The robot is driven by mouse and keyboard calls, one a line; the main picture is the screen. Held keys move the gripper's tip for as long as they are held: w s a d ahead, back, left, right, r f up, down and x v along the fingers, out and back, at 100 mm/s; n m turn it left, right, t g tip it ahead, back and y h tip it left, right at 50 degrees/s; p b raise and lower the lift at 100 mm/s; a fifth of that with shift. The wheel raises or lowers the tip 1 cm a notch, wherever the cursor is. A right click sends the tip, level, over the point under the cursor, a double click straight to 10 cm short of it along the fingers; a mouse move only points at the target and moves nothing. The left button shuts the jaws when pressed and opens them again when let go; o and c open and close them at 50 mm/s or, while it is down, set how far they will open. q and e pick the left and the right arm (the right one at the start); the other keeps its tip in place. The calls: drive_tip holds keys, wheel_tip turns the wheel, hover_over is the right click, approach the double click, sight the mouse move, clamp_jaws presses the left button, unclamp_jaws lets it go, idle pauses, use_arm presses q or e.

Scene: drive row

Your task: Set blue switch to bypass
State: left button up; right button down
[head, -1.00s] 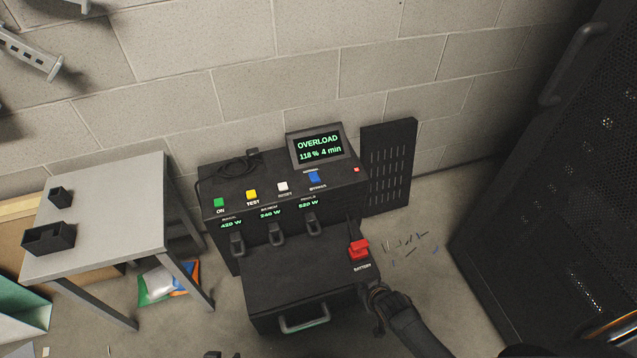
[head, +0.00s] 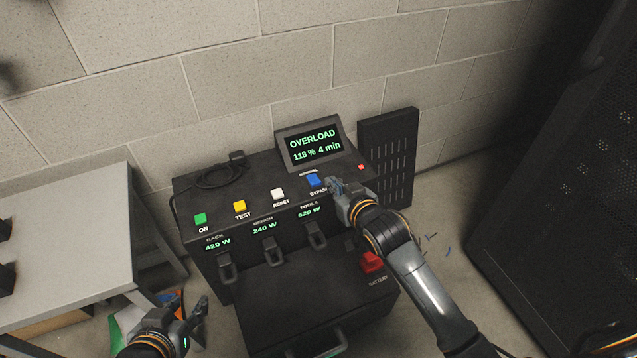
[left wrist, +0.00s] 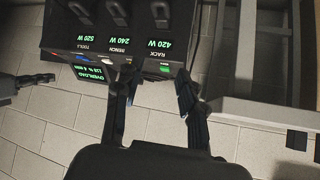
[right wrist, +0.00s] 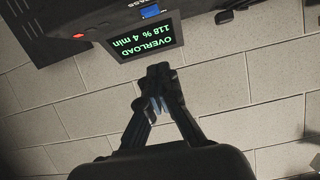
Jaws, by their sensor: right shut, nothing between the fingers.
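The blue switch (head: 314,180) sits on the top of the black power unit (head: 262,180), between a NORMAL label behind it and a BYPASS label in front. I cannot tell which way it is set. My right gripper (head: 334,184) is shut and empty, with its tips just right of the blue switch; I cannot tell whether they touch. In the right wrist view the blue switch (right wrist: 150,11) shows at the top edge, beyond the shut fingers (right wrist: 157,72). My left gripper (head: 190,310) is open and empty, low in front of the unit's left side.
The tilted display (head: 312,146) reads OVERLOAD, 118 %, 4 min. Green (head: 201,218), yellow (head: 239,205) and white (head: 277,194) buttons line the top. A red battery connector (head: 372,262) is under my right arm. A grey table (head: 75,225) stands left; a black rack (head: 560,190) stands right.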

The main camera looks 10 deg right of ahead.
use_arm(q)
drive_tip(key=w+d+r+t+h+b, duration=0.1)
drive_tip(key=w+d+r+t+b, duration=0.1)
drive_tip(key=w+r+t, duration=0.3)
drive_tip(key=w+d+r+t+h+b, duration=0.1)
drive_tip(key=w+r+t, duration=0.15)
drive_tip(key=r, duration=0.35)
use_arm(e)
hover_over(319, 191)
drive_tip(key=s, duration=0.1)
wheel_tip(319, 191, down, 3)
drive_tip(key=shift+s+d+f, duration=0.1)
drive_tip(key=shift+d, duration=0.05)
drive_tip(key=shift+w+a+f+b, duration=0.2)
drive_tip(key=shift+w+f+b, duration=0.55)
drive_tip(key=shift+w, duration=0.15)
drive_tip(key=f, duration=0.1)
drive_tip(key=f+b, duration=0.1)
drive_tip(key=shift+s+f, duration=0.25)
drive_tip(key=shift+f, duration=0.15)
use_arm(q)
drive_tip(key=s+d+r+t+h, duration=0.1)
drive_tip(key=s+r+t+h, duration=0.2)
drive_tip(key=r+t, duration=0.5)
drive_tip(key=shift+s+r+m, duration=0.4)
drive_tip(key=shift+s+r, duration=0.05)
drive_tip(key=shift+r, duration=1.4)
use_arm(e)
drive_tip(key=shift+f, duration=0.15)
